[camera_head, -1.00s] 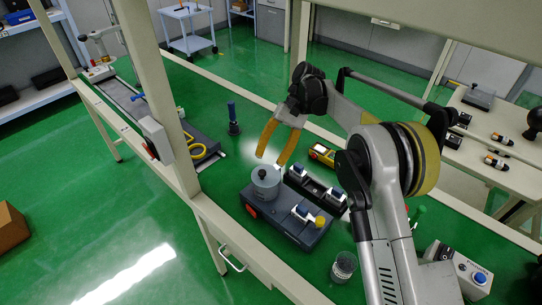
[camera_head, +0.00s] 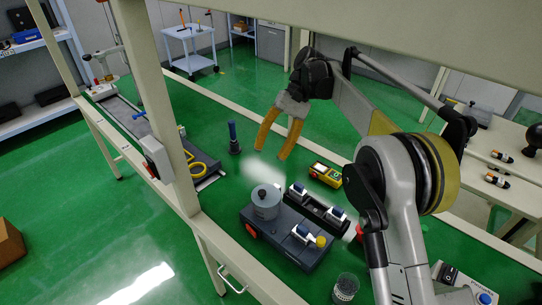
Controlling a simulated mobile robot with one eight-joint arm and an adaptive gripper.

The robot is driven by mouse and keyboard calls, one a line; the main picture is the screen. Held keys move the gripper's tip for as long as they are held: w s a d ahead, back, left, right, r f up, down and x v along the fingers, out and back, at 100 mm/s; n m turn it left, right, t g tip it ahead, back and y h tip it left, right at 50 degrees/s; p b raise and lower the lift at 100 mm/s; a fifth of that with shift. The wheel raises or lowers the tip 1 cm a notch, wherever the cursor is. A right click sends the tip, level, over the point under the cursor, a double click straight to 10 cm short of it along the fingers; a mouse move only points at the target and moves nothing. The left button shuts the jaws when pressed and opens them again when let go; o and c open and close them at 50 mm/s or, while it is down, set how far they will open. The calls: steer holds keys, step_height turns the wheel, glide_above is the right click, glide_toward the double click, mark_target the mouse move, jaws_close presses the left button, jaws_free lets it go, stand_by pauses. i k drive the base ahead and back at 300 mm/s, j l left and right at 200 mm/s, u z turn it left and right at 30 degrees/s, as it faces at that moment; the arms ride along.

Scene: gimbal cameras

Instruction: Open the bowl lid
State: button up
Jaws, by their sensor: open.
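The bowl (camera_head: 266,208) is a grey cylinder standing on a dark grey base unit (camera_head: 315,254) in the middle of the green bench. Its lid (camera_head: 265,193) is on top, with a dark knob in the centre. My gripper (camera_head: 270,152) has two orange-yellow fingers that point down and are spread apart. It is empty. It hangs above and beyond the bowl in the picture, apart from the lid. The lid and knob are fully visible.
A dark rack with white-and-blue parts (camera_head: 318,208) stands right beside the bowl. A yellow device (camera_head: 325,174) lies behind it. A blue-handled tool (camera_head: 233,138) stands upright at the back. A glass jar (camera_head: 345,289) is in front. A bench post (camera_head: 157,105) rises at left.

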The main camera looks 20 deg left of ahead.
mark_target(267, 191)
steer(key=k, duration=1)
